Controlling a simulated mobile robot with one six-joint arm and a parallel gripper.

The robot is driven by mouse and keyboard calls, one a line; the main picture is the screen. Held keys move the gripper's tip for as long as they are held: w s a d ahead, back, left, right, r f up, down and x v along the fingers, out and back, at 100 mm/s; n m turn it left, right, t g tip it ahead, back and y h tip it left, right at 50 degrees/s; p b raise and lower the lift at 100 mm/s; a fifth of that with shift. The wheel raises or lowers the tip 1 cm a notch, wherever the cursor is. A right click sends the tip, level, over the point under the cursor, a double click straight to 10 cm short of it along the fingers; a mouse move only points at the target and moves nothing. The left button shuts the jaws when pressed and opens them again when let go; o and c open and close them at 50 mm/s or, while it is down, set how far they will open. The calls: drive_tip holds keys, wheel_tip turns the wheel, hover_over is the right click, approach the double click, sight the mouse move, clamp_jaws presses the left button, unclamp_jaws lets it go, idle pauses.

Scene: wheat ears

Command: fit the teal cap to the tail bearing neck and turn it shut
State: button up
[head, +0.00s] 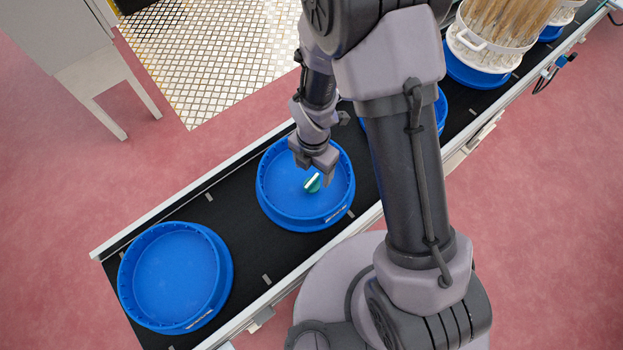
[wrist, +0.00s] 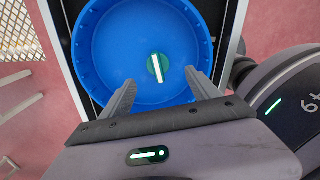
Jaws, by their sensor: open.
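The teal cap (head: 312,183) lies in a blue round tray (head: 276,207) on the black conveyor, right under my gripper. It is a small disc with a pale bar across its top. In the wrist view the cap (wrist: 155,68) shows beyond and between my fingertips, on the floor of the tray (wrist: 115,60). My gripper (head: 314,172) is open, with both fingers (wrist: 165,85) apart and nothing between them. I cannot tell the exact height of the fingertips above the cap. I cannot make out the tail bearing neck in either view.
An empty blue tray (head: 175,278) stands at the lower left of the belt (head: 240,243). A white basket (head: 490,52) of wheat ears stands in a blue tray at the upper right. My arm hides part of the belt and another blue tray (head: 441,110).

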sight(312, 181)
wheel_tip(312, 181, down, 8)
drive_tip(key=b, duration=0.3)
drive_tip(key=shift+w+a+f, duration=0.1)
drive_tip(key=shift+w+a, duration=0.05)
drive_tip(key=shift+c, duration=1.1)
drive_tip(key=c, duration=1.3)
wheel_tip(312, 181, up, 10)
drive_tip(key=p, duration=0.4)
drive_tip(key=shift+r, duration=0.2)
drive_tip(key=o, duration=0.9)
clamp_jaws()
